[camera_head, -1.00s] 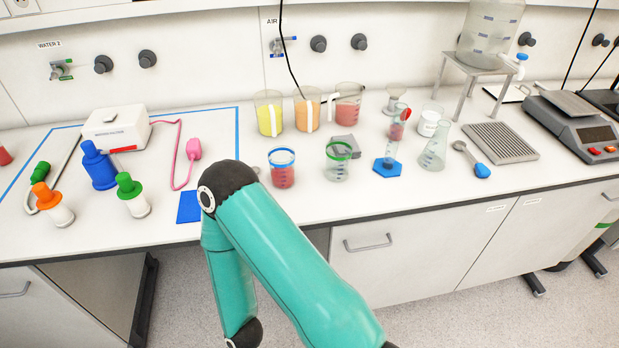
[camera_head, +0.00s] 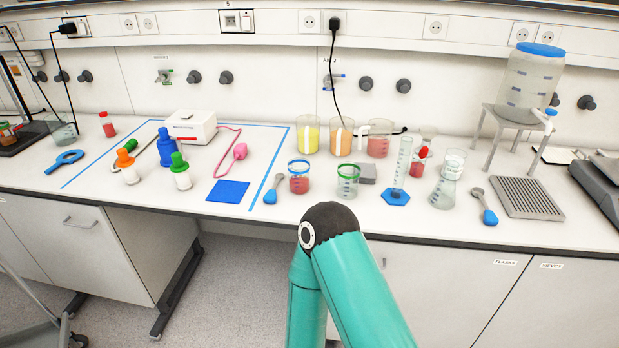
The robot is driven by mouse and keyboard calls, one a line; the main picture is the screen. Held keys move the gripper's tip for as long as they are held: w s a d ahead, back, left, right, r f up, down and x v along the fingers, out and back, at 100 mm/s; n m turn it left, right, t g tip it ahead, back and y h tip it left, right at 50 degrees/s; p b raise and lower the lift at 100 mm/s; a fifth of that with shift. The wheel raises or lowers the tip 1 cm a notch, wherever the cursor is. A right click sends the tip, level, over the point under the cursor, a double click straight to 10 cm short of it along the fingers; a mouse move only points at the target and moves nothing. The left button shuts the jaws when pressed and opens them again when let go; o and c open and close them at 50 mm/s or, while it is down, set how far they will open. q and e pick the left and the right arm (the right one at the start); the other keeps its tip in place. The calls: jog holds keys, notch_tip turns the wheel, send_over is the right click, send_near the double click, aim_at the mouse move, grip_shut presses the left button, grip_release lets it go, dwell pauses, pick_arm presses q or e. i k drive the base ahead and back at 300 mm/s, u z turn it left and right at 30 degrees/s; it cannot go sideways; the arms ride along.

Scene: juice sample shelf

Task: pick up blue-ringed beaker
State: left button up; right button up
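The blue-ringed beaker (camera_head: 299,184) stands upright on the white bench near its front half. It has a blue ring at the rim and red liquid inside. A green-ringed beaker (camera_head: 347,184) stands just to its right and looks empty. One of my teal arms rises from the bottom, its dark joint in front of the bench edge below the two beakers. Neither of my grippers is in view. Nothing is seen touching the blue-ringed beaker.
A blue spoon-like tool (camera_head: 270,196) lies close left of the blue-ringed beaker. Jugs of yellow (camera_head: 307,137), orange (camera_head: 340,137) and red (camera_head: 378,143) liquid stand behind. A measuring cylinder (camera_head: 401,165) and a flask (camera_head: 446,187) stand to the right. A blue square (camera_head: 228,191) lies left.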

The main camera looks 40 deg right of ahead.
aim_at(299, 176)
jog(key=z, duration=0.25)
jog(key=i, duration=0.65)
jog(key=z, duration=0.45)
